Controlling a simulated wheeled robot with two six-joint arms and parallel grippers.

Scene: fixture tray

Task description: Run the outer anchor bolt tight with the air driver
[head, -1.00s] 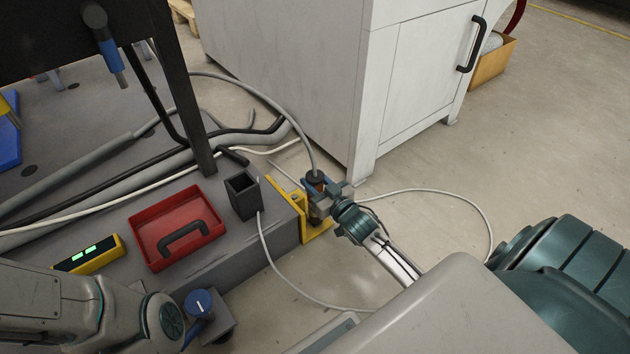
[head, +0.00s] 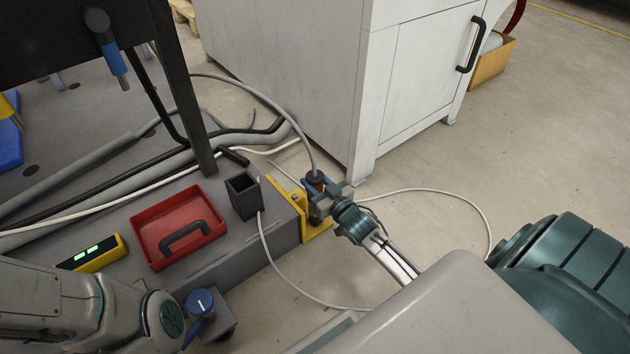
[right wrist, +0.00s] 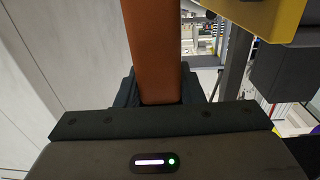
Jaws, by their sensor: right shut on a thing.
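The air driver (head: 316,186), with a brown-orange body and a dark top, stands roughly upright at the corner of the grey base. A grey hose runs up from its top. My right gripper (head: 324,196) is shut around its body; in the right wrist view the orange driver body (right wrist: 153,50) rises from between the jaws. The driver is beside the yellow bracket (head: 288,196) on the base's corner. The outer anchor bolt under the driver is hidden, so contact cannot be told.
A red tray (head: 150,236) with a black handle, a black open box (head: 243,196) and a yellow device with green lights (head: 92,252) are on the base. A blue knob (head: 199,302) stands in front. A white cabinet (head: 335,80) rises behind the driver. A thin cable crosses the floor.

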